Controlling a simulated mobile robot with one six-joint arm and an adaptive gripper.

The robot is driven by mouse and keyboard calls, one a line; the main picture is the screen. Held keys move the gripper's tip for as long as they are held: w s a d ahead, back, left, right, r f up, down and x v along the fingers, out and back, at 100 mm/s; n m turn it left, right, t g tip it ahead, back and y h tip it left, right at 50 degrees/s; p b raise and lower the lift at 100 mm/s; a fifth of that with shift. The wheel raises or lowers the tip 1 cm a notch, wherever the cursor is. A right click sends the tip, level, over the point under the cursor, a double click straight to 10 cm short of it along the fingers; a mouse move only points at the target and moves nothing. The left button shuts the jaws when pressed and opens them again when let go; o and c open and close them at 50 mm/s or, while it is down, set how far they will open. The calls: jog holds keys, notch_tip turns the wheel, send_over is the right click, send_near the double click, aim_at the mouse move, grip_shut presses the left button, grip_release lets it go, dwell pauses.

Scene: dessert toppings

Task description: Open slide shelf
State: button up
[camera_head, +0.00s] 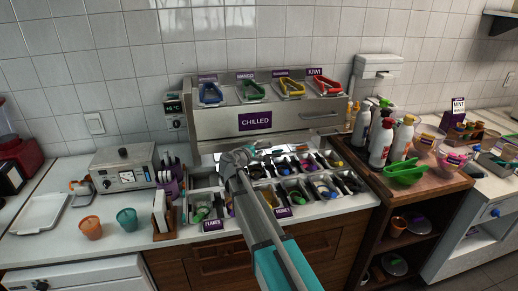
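A metal chilled unit (200,122) with a purple "CHILLED" label stands against the tiled wall. Its front panel has a bar handle (321,115) at the right. Below and in front of it, a rack of topping compartments (290,183) sits on the white counter, with "FLAKES" and "HONEY" labels at its front. My arm reaches up from the bottom middle across this rack. My gripper (238,157) is above the rack's back left part, left of and lower than the bar handle and apart from it. Its fingers are too small and blurred to tell whether they are open.
Several coloured tongs (250,90) lie on top of the unit. An orange cup (91,228) and a teal cup (127,219) stand at left by a metal appliance (125,168). Bottles (380,142) and a green bowl (404,172) crowd the wooden cart at right.

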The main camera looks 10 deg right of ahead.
jog(key=shift+a, duration=0.1)
jog(key=p+v, duration=0.2)
jog(key=v, duration=1.3)
jog(key=shift+s+a, duration=0.2)
jog(key=shift+s, duration=0.15)
dwell(1.7)
dwell(0.5)
jog(key=s+d+f+m+g+y, duration=0.3)
jog(key=s+d+f+m+g, duration=0.35)
jog(key=s+d+f, duration=0.3)
jog(key=s+f+m+g+y, duration=0.4)
jog(key=s+y, duration=0.4)
jog(key=s, duration=0.4)
notch_tip(320, 180, down, 2)
jog(key=shift+s+f+g, duration=0.2)
jog(key=shift+g, duration=0.35)
jog(key=shift+m, duration=0.25)
